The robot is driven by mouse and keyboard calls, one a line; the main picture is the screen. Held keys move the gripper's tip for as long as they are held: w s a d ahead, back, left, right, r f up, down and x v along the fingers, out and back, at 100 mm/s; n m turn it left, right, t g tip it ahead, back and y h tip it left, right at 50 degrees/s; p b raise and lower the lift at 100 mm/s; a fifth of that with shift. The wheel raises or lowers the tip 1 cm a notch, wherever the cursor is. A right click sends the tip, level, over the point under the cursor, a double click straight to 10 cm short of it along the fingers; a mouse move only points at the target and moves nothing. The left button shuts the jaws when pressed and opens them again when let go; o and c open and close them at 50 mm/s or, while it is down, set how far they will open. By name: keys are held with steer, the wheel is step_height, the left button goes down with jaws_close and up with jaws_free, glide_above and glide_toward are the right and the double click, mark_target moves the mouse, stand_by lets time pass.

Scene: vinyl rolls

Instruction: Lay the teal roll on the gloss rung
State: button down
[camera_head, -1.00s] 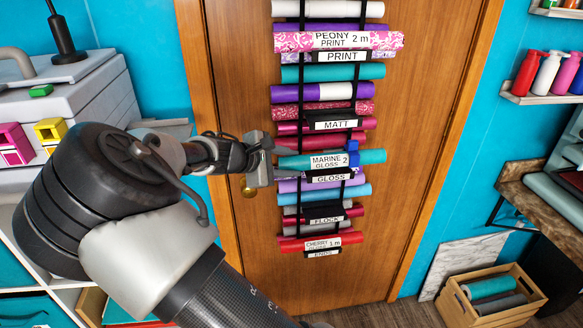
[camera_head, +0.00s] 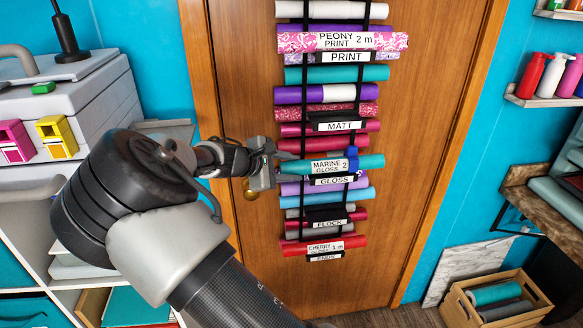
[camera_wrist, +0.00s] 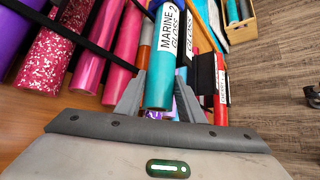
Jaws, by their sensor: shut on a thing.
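The teal roll (camera_head: 372,162) carries a white "MARINE GLOSS 2" label and lies nearly level across the door rack. It sits just above the gloss rung's tag (camera_head: 333,181). My gripper (camera_head: 284,166) is at its left end. In the wrist view the two fingers (camera_wrist: 153,103) stand on either side of the near end of the teal roll (camera_wrist: 160,85), shut on it. I cannot tell whether the roll rests on the rung or is held just in front of it. The back of the rung is hidden by the roll.
Black straps (camera_head: 305,120) hold several rolls on the wooden door (camera_head: 420,120). A plain teal roll (camera_head: 375,73) lies higher up; lilac and blue rolls (camera_head: 350,193) lie just below. A crate of rolls (camera_head: 495,320) stands at lower right. A drawer unit (camera_head: 60,100) is at left.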

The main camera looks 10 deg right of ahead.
steer(key=shift+f, duration=0.3)
steer(key=c, duration=1.1)
jaws_free()
